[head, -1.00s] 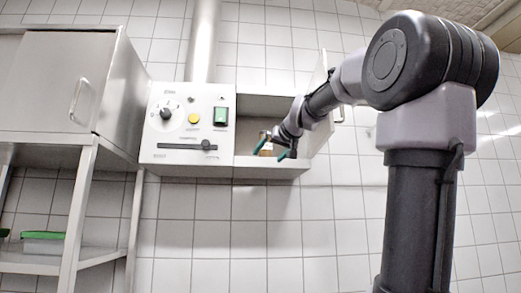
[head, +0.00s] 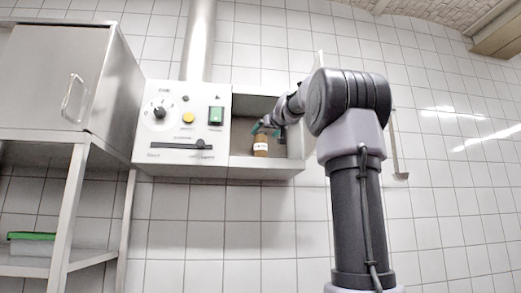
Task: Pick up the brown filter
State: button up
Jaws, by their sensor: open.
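The brown filter (head: 260,150) is a small upright brown cylinder with a pale label band. My gripper (head: 264,130) has teal fingertips and is at the filter's upper end, reaching in from the right. It is open. The fingers are small and partly overlap the filter's top, so I cannot tell whether they touch it.
The open compartment (head: 290,165) has side walls, and a control panel (head: 180,120) with a dial and buttons adjoins its left. A metal cabinet (head: 60,70) stands at the left above a shelf holding a green-lidded box (head: 32,243).

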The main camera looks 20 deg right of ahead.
jog(key=w, duration=0.5)
jog(key=shift+w+d+f, duration=0.1)
jog(key=shift+w+d, duration=0.05)
jog(key=shift+d, duration=0.05)
jog(key=c, duration=1.5)
